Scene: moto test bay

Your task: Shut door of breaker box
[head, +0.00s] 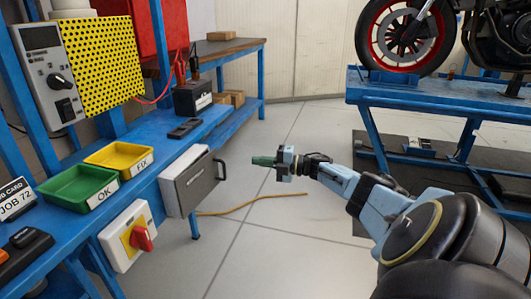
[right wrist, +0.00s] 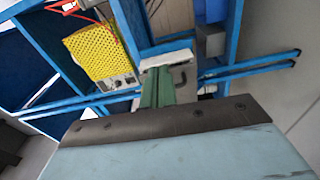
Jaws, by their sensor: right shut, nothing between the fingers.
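The breaker box (head: 186,184) is a pale grey box on the front of the blue workbench. Its metal door (head: 199,182) has a dark bar handle (head: 222,170) at the far edge. The door looks shut or nearly so; I cannot tell whether a gap is left. My right gripper (head: 262,161) is shut and empty, its green fingers pointing left toward the box, in the air to the right of the handle and apart from it. In the right wrist view, the fingers (right wrist: 157,88) partly hide the box (right wrist: 186,92), and the handle (right wrist: 182,77) shows beside them. My left gripper is not in view.
A red rotary switch (head: 141,238) sits left of the box on the bench front. Green (head: 78,187) and yellow (head: 119,157) trays stand above. A yellow cable (head: 255,208) lies on the floor. A motorcycle lift (head: 430,95) stands at right.

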